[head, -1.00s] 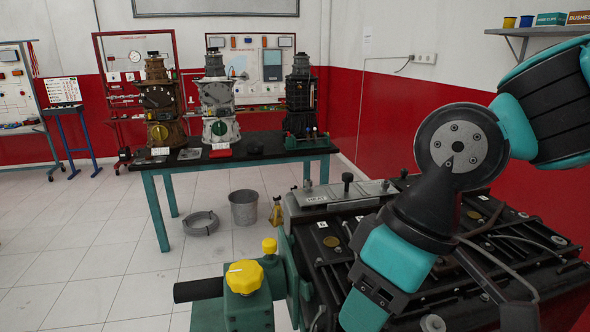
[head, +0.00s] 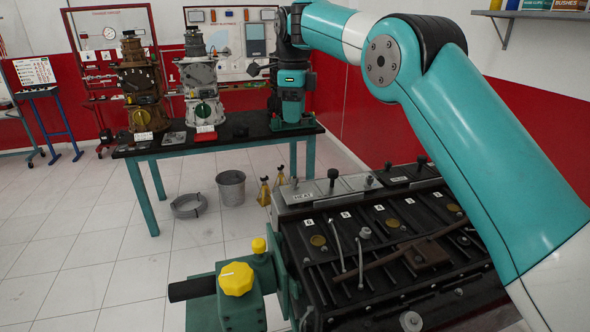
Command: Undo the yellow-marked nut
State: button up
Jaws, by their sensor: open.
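No nut with a clear yellow mark can be made out. Nuts or studs on the black engine block (head: 395,285) look grey, one (head: 365,233) beside a thin rod.
A bucket (head: 231,187), a grey ring (head: 188,206) and yellow-brown stands (head: 265,192) are on the floor.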

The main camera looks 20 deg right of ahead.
aim_at(295, 177)
notch_tip(295, 177, down, 17)
jog(key=p, duration=0.3)
jog(key=shift+w+f, duration=0.1)
jog(key=shift+f, duration=0.1)
grip_shut()
